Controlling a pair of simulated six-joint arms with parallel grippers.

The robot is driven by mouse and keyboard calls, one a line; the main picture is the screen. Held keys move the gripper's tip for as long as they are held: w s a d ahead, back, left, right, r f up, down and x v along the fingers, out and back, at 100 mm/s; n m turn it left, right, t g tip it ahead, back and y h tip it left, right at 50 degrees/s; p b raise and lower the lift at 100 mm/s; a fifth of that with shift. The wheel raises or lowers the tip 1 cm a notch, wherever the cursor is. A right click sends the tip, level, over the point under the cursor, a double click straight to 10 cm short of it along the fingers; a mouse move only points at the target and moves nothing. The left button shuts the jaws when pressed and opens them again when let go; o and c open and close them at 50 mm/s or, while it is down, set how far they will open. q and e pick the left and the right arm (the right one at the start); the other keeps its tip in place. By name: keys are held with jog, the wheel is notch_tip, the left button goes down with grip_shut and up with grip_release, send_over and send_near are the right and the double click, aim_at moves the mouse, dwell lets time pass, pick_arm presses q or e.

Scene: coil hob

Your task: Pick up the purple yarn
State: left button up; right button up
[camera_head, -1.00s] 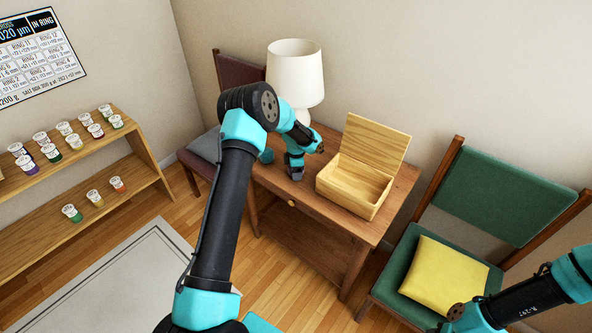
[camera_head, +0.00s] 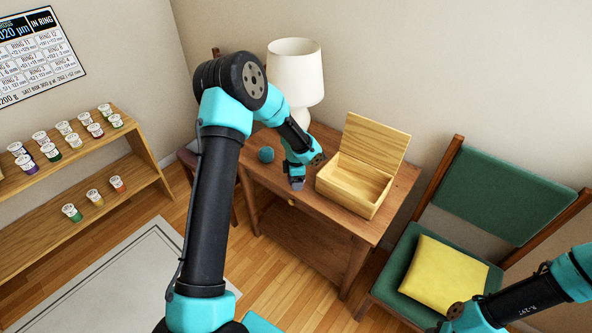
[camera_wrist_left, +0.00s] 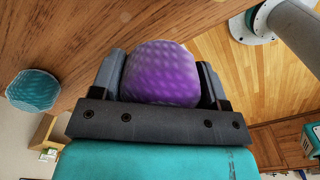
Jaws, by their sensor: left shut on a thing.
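My left gripper (camera_head: 297,183) is over the front part of the wooden side table, left of the open wooden box. In the left wrist view it (camera_wrist_left: 161,82) is shut on the purple yarn (camera_wrist_left: 160,72), a round textured ball held between the two fingers. In the head view the gripper hides the purple yarn. I cannot tell how far the yarn is above the table. My right gripper is not in view; only part of the right arm shows at the lower right.
A teal yarn ball (camera_head: 265,155) lies on the side table (camera_head: 262,181) left of my left gripper; it also shows in the left wrist view (camera_wrist_left: 33,90). The open box (camera_head: 345,190) stands close on the right. A white lamp (camera_head: 296,72) stands behind.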

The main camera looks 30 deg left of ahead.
pick_arm(q)
jog(key=s+d, duration=0.3)
jog(key=s, duration=0.2)
jog(key=shift+s+d+r, duration=0.25)
jog(key=shift+s+r, duration=0.05)
jog(key=shift+s, duration=0.05)
dwell(0.3)
